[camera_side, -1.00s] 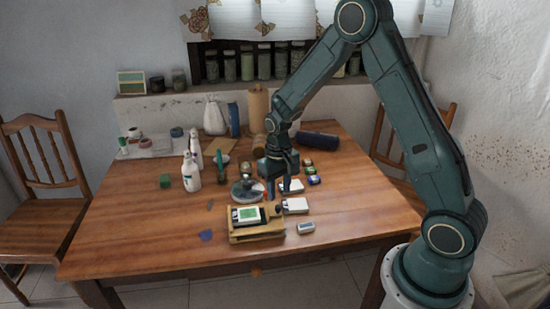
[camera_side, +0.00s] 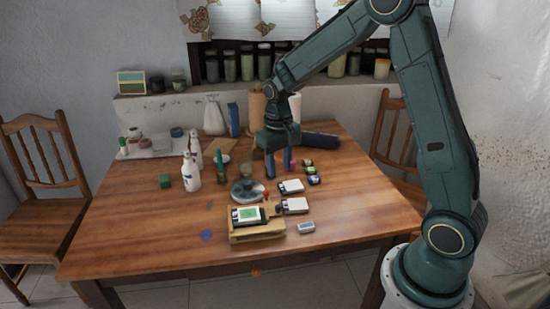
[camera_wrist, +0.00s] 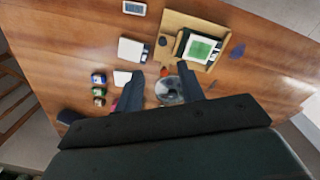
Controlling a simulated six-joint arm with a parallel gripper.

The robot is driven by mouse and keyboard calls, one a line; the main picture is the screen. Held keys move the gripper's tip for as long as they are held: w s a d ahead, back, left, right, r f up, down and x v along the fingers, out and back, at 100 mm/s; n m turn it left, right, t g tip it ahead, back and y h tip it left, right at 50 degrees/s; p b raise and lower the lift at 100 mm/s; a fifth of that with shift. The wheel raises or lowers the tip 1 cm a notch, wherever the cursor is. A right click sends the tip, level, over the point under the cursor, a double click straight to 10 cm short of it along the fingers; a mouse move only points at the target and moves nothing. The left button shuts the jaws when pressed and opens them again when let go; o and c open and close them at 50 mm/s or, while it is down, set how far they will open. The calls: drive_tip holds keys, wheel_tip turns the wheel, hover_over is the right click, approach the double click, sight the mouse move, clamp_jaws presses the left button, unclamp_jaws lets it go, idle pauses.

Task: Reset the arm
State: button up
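My gripper (camera_side: 279,164) hangs pointing down above the back middle of the table, behind the small boxes and the glass dish. Its two fingers are spread apart, with nothing held between them. In the wrist view my gripper (camera_wrist: 158,90) also shows both fingers apart, with the table and part of the glass dish (camera_wrist: 169,91) seen beyond them. The wooden table (camera_side: 140,235) lies below.
A wooden tray (camera_side: 257,236) holding a green-labelled item (camera_side: 247,215) sits at the front. White-topped boxes (camera_side: 295,205) and a small grey device (camera_side: 306,227) lie beside it. White bottles (camera_side: 192,172) stand left. The table's front left is mostly clear.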

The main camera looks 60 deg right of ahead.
drive_tip(key=s+a+r+n+t, duration=0.25)
drive_tip(key=s+a+r, duration=0.25)
drive_tip(key=s+r, duration=0.6)
drive_tip(key=s+a+r+t, duration=0.1)
drive_tip(key=s+a+r, duration=0.1)
drive_tip(key=s, duration=0.4)
drive_tip(key=s+a+r+n+t, duration=0.1)
drive_tip(key=s+a+r+t, duration=0.1)
drive_tip(key=s, duration=0.4)
drive_tip(key=shift+r, duration=0.55)
idle(0.9)
